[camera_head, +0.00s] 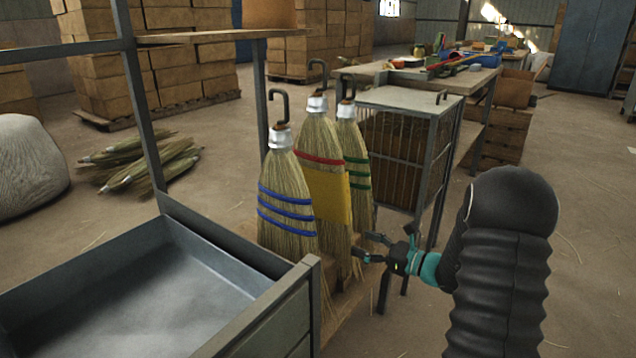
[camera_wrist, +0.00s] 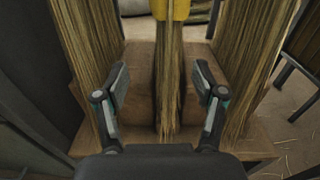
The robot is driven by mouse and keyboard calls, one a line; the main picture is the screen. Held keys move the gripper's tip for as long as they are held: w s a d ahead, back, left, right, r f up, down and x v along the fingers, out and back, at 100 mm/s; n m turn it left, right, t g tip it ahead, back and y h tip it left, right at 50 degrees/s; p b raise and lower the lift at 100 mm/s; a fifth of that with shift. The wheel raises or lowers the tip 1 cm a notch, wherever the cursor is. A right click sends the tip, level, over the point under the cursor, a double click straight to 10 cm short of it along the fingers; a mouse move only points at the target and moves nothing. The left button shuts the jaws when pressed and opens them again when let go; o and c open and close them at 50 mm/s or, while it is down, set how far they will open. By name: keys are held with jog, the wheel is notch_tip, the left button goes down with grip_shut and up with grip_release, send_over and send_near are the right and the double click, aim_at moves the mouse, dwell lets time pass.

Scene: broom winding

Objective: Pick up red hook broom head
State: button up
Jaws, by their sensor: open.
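My gripper (camera_head: 362,246) is at the lower right of the red-banded broom, open and empty. In the wrist view the gripper's fingers (camera_wrist: 162,92) are spread on either side of the middle broom's lower bristles (camera_wrist: 170,75), whose yellow wrap shows at the top. The fingers look apart from the bristles.
A metal bin (camera_head: 130,290) stands at the front left. A wire-sided cage cabinet (camera_head: 405,150) is close on the right. In the wrist view, the neighbouring brooms' bristles (camera_wrist: 85,50) flank the fingers closely, above a wooden board (camera_wrist: 140,110).

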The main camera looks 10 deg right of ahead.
aim_at(325, 224)
jog(key=shift+m+t, duration=0.3)
jog(key=x, duration=0.9)
jog(key=w+d+b+x, duration=0.1)
jog(key=x, duration=0.3)
jog(key=shift+w+a+f, duration=0.1)
jog(key=shift+w+a, duration=0.15)
jog(key=shift+a, duration=0.1)
grip_shut()
